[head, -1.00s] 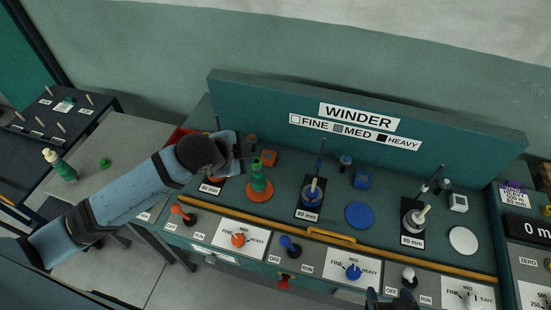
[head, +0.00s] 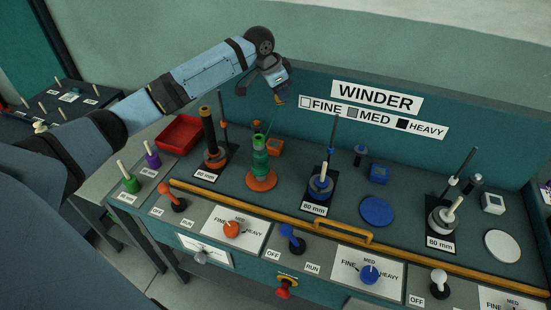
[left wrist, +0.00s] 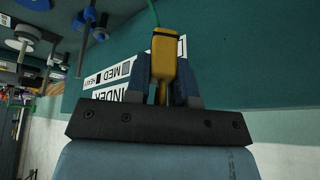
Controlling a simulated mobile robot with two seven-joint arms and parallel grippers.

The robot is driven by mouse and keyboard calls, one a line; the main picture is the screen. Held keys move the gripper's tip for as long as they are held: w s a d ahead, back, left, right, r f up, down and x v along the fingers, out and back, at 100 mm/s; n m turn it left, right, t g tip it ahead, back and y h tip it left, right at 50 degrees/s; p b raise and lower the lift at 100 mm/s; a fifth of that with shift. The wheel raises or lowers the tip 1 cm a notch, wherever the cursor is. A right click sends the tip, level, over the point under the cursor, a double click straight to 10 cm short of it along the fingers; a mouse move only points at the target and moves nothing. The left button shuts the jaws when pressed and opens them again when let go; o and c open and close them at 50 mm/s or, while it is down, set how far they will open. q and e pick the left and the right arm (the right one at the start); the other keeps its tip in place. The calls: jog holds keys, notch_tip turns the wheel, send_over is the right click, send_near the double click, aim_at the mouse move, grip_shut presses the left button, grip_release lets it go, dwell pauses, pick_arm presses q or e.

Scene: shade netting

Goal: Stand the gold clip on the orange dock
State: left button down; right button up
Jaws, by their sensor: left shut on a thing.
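The gold clip (left wrist: 165,52) is held between the two fingers of my left gripper (left wrist: 163,85) in the left wrist view, with a green thread leading off its far end. In the head view my left gripper (head: 278,92) is raised high at the back, in front of the WINDER panel, and the clip is small and mostly hidden there. The orange dock (head: 275,147), a small block, sits on the bench below the gripper, well apart from it. My right gripper is not in view.
An orange spindle with a dark tube (head: 208,128) and a thin post stand left of the cone. A red tray (head: 180,134) lies further left. Blue and white stations continue right. A yellow rail (head: 290,232) runs along the front.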

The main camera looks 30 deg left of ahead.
pick_arm(q)
jog(key=shift+n, duration=0.5)
jog(key=a+f, duration=0.1)
jog(key=f, duration=0.3)
jog(key=w+a+f+b, duration=0.1)
jog(key=f, duration=0.4)
jog(key=a+f+b, duration=0.1)
jog(key=f, duration=0.4)
jog(key=shift+w, duration=0.25)
notch_tip(320, 180, down, 4)
jog(key=shift+f+b, duration=0.25)
jog(key=shift+b, duration=0.2)
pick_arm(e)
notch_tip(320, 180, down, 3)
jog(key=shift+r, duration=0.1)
pick_arm(q)
jog(key=shift+f, duration=0.1)
jog(key=c, duration=1)
grip_release()
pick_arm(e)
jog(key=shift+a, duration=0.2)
